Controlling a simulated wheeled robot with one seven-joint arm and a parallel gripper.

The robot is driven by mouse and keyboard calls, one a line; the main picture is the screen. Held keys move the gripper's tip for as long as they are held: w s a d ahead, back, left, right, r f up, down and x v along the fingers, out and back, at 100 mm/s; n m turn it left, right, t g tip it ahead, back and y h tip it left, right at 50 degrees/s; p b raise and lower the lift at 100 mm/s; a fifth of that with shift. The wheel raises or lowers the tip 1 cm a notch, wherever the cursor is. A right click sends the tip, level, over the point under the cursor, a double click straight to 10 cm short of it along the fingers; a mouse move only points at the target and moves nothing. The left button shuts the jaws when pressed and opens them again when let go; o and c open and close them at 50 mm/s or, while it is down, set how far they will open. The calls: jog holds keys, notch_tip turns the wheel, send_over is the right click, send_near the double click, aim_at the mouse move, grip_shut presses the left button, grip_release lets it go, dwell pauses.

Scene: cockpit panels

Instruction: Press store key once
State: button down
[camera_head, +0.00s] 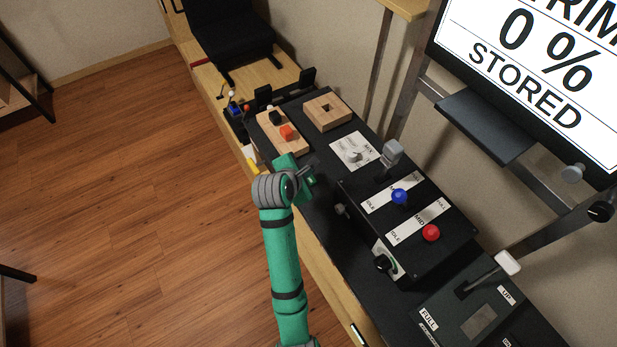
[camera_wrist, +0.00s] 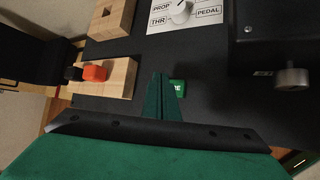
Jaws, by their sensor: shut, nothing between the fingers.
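The store key (camera_wrist: 177,87) is a small green key on the black console, and only the end of its lettering shows in the wrist view. My gripper (camera_wrist: 162,77) is shut and empty, its fingers together just left of the key and covering part of it. I cannot tell whether the fingertips touch the key. In the head view my gripper (camera_head: 309,168) is over the console's left part, and the key cannot be told apart there from my green hand. The screen (camera_head: 530,45) reads TRIM, 0 % and STORED.
A wooden block with an orange and a black piece (camera_head: 281,133) and a wooden block with a square hole (camera_head: 327,112) lie beyond my gripper. A knob panel (camera_head: 352,151) is near. A raised box (camera_head: 419,215) with blue and red lever knobs stands to the right.

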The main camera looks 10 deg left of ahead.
jog(key=shift+r, duration=1.9)
